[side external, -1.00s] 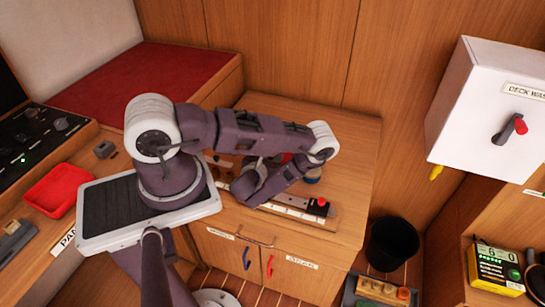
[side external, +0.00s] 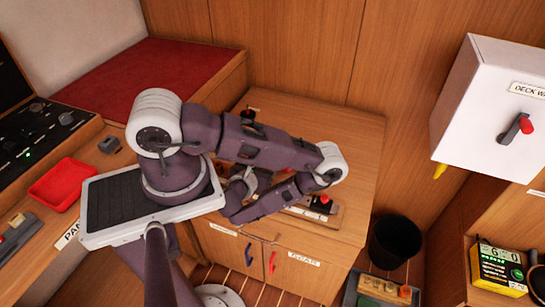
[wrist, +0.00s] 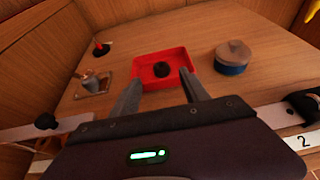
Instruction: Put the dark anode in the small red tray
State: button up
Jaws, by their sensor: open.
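A small red tray (wrist: 146,67) lies on the wooden counter ahead of my gripper in the wrist view. A dark round lump, which looks like the dark anode (wrist: 161,70), sits inside the tray. My gripper (wrist: 162,77) is open, its two grey fingers apart at the near side of the tray, with nothing held between them. In the side external view my arm hides this tray and the anode, and the fingertips cannot be made out clearly.
Another red tray (side external: 65,184) lies on the left bench. A switch box (side external: 487,105) hangs at right.

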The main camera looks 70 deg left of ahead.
jog(key=shift+v, duration=1.05)
jog(key=w+a+r+n+g+y, duration=0.15)
jog(key=r+n+y, duration=0.25)
jog(key=r, duration=0.6)
jog(key=w+a+r+n+g+y, duration=0.1)
jog(key=a+r+n+g+y, duration=0.2)
jog(key=r, duration=0.8)
jog(key=s+d+r+n+g, duration=0.1)
jog(key=s+r+n+g, duration=0.5)
jog(key=r+n+g, duration=0.25)
jog(key=s+d+r+n+h, duration=0.1)
jog(key=s+d+n+h, duration=0.7)
jog(key=d+n+h, duration=0.1)
jog(key=w+d+r+n+t+h, duration=0.1)
jog(key=d+r+t+h, duration=0.2)
jog(key=d, duration=0.3)
jog(key=w+d+r+n+t+h, duration=0.1)
jog(key=w+d+r+t+h, duration=0.1)
jog(key=d+r+t+h, duration=0.2)
jog(key=d+t, duration=0.1)
jog(key=d, duration=0.2)
jog(key=shift+w+d+r+n+t, duration=0.15)
jog(key=shift+d+r+n+t, duration=0.2)
jog(key=shift+r+t, duration=0.05)
